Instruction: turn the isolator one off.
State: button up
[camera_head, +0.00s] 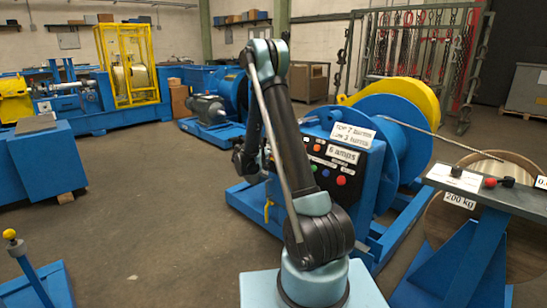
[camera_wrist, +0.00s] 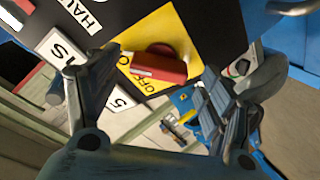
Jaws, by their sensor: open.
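A red rotary switch handle (camera_wrist: 158,66) sits on a yellow plate (camera_wrist: 152,30) on a black panel in the wrist view. The word OFF is partly readable on the plate below the handle. Its number is not readable, so I cannot tell if it is isolator one. My gripper (camera_wrist: 163,64) is open, with one finger to each side of the red handle. I cannot tell whether a finger touches it. In the head view my arm bends down at the left of the blue machine, and the gripper is mostly hidden behind it.
White labels (camera_wrist: 79,12) lie around the yellow plate. In the head view a blue machine carries a button panel (camera_head: 345,172) and a large blue reel (camera_head: 395,140). A blue stand with a grey top (camera_head: 490,190) is at right. Open floor (camera_head: 150,220) lies at left.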

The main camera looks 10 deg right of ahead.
jog(key=shift+x, duration=0.8)
jog(key=c, duration=1.1)
jog(key=shift+o, duration=0.2)
